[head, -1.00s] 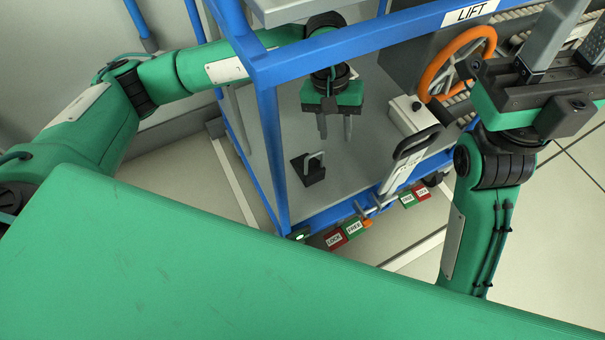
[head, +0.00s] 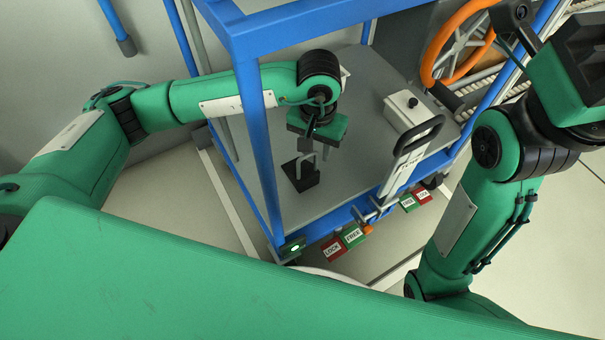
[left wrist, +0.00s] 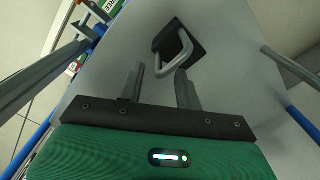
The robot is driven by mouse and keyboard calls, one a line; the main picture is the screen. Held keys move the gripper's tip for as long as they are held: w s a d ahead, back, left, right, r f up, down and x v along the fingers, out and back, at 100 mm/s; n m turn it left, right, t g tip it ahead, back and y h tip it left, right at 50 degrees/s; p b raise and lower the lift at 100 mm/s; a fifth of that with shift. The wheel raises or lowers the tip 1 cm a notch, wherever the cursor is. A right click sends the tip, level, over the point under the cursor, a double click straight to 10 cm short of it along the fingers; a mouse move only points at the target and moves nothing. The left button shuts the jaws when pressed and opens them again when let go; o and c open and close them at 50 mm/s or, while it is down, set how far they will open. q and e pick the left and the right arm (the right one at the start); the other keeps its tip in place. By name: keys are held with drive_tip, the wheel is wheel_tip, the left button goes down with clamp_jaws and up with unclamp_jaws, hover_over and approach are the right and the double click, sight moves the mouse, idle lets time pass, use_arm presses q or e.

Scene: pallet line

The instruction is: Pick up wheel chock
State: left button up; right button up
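The wheel chock (head: 305,180) is a small black block with a grey loop handle. It rests on the cart's grey deck, and it shows at the top of the left wrist view (left wrist: 192,44). My left gripper (head: 315,152) is just above the chock in the head view. In the left wrist view its two fingers (left wrist: 160,85) are apart with nothing between them, and the handle is just beyond the tips. My right gripper (head: 578,70) is at the upper right edge, and its fingers cannot be made out.
Blue posts and a top rail (head: 262,150) frame the deck around my left arm. A white box (head: 408,110) and a black-handled lever (head: 408,160) stand right of the chock. LOCK and FREE labels (head: 343,243) line the front edge. An orange handwheel (head: 455,40) is behind.

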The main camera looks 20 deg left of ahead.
sight(304, 175)
use_arm(q)
wheel_tip(304, 175, down, 4)
drive_tip(key=shift+s+f+b, duration=0.1)
drive_tip(key=shift+f+b, duration=0.15)
drive_tip(key=shift+b, duration=1)
clamp_jaws()
